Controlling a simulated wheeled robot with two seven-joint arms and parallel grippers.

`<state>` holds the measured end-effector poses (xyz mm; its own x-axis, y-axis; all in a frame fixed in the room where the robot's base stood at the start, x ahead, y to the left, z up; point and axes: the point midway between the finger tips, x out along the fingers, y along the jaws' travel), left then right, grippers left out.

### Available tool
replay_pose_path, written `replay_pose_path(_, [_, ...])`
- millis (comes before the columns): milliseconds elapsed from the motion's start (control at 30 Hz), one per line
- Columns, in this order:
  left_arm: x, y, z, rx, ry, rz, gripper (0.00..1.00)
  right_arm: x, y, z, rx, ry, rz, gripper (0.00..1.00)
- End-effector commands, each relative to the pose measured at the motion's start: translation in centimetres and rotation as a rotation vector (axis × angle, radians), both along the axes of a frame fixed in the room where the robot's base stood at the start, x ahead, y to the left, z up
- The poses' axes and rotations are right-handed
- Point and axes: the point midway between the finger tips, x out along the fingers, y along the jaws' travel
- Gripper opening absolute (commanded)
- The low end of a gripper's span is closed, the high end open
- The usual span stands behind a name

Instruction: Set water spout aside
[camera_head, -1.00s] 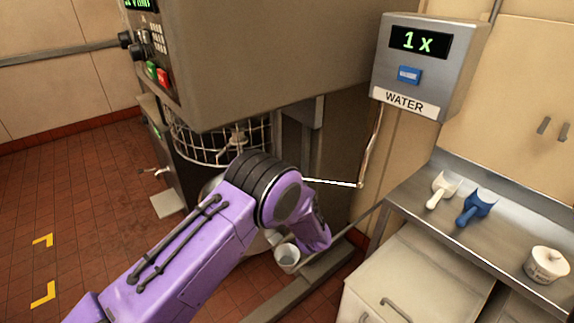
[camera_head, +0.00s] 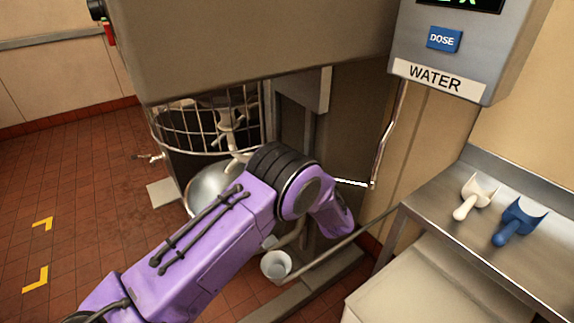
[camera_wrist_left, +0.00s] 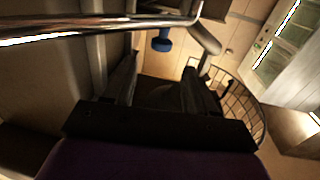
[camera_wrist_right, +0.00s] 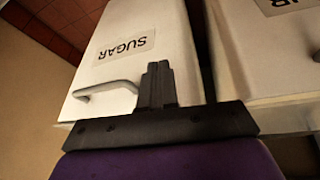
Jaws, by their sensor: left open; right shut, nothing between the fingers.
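The water spout (camera_head: 352,183) is a thin metal pipe. It drops from the grey WATER box (camera_head: 436,75) and bends left, and its free end is hidden behind my left arm in the head view. A shiny metal pipe, likely the spout (camera_wrist_left: 100,28), crosses the top of the left wrist view, beyond my left gripper (camera_wrist_left: 157,85). That gripper is open, with nothing seen between its fingers. It is hidden behind the purple wrist in the head view. My right gripper (camera_wrist_right: 158,82) is shut and empty in front of a white SUGAR bin (camera_wrist_right: 150,45).
A mixer with a wire guard (camera_head: 205,130) and steel bowl (camera_head: 205,185) stands behind my left arm. A small white bucket (camera_head: 276,265) is low beside it. A steel counter at right holds a white scoop (camera_head: 476,192) and a blue scoop (camera_head: 520,222). Open tiled floor lies left.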

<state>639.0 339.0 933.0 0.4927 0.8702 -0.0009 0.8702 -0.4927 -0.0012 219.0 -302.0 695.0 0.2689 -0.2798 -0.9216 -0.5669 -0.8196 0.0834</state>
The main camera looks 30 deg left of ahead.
Motion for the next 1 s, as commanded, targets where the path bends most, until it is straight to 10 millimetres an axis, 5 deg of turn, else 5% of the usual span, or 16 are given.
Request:
replay_pose_path(400, [4.1, 7.4, 0.3, 0.0, -0.001, 0.004, 0.56, 0.0, 0.0, 2.5, 0.0, 0.0, 0.0, 0.0])
replay_pose_path(800, [4.9, 8.7, 0.2, 0.0, 0.0, 0.0, 0.56, 0.0, 0.0, 2.7, -0.001, -0.001, 0.0, 0.0])
replay_pose_path(1000, [4.9, 8.7, 0.2, 0.0, 0.0, 0.001, 0.0, 0.0, 0.0, 2.7, -0.001, -0.001, 0.0, 0.0])
